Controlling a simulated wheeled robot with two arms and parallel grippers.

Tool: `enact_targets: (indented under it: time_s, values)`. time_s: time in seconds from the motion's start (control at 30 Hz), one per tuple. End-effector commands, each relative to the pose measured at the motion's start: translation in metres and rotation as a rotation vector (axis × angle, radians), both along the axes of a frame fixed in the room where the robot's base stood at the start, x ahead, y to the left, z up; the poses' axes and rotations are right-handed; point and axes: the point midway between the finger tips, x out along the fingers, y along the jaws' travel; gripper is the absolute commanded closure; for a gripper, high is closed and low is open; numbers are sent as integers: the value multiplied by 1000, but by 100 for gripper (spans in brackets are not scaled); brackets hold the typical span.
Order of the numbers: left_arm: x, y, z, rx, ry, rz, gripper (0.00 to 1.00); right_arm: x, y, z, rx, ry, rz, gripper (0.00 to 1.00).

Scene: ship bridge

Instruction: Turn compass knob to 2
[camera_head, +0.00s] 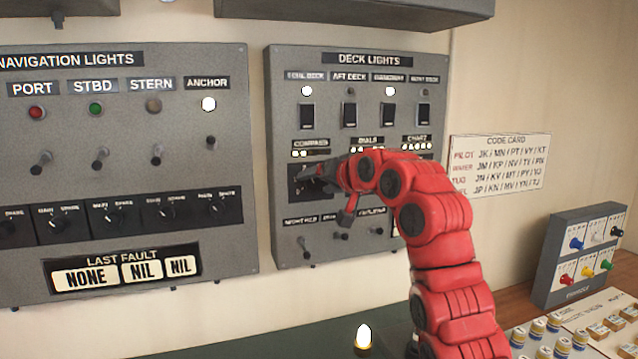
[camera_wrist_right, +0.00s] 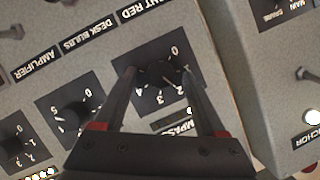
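The compass knob (camera_wrist_right: 157,75) is a dark round knob on a black numbered plate, seen rotated in the right wrist view. A pale line beside it slants toward the lower right; I cannot read its setting for sure. My right gripper (camera_wrist_right: 160,72) is open, with one finger on each side of the knob; whether they touch it is unclear. In the head view my right gripper (camera_head: 308,180) is at the plate under the COMPASS label (camera_head: 311,143), and it partly hides the knob. Small lit lamps (camera_head: 299,154) show below that label. My left gripper is not in view.
My red right arm hides the neighbouring dials. Toggle switches (camera_head: 342,234) sit below on the deck lights panel (camera_head: 282,120). The navigation lights panel (camera_head: 130,240) is to the left. A code card (camera_head: 498,165) and a small switch box (camera_head: 580,258) are to the right.

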Motion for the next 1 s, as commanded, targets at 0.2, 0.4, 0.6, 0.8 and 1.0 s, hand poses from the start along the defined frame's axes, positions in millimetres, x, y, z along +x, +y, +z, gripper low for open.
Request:
enact_targets:
  time_s: [0.2,0.4,0.6,0.8,1.0]
  values:
    - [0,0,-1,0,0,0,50,-2,-1,1,1,-2,0,27]
    - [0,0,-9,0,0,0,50,-20,-11,7,3,-4,0,27]
    - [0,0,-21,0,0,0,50,-62,-36,25,2,-9,-2,27]
    - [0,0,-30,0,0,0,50,-105,-61,42,-1,-7,-3,27]
    - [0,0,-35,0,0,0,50,-132,-76,53,1,-2,-1,27]
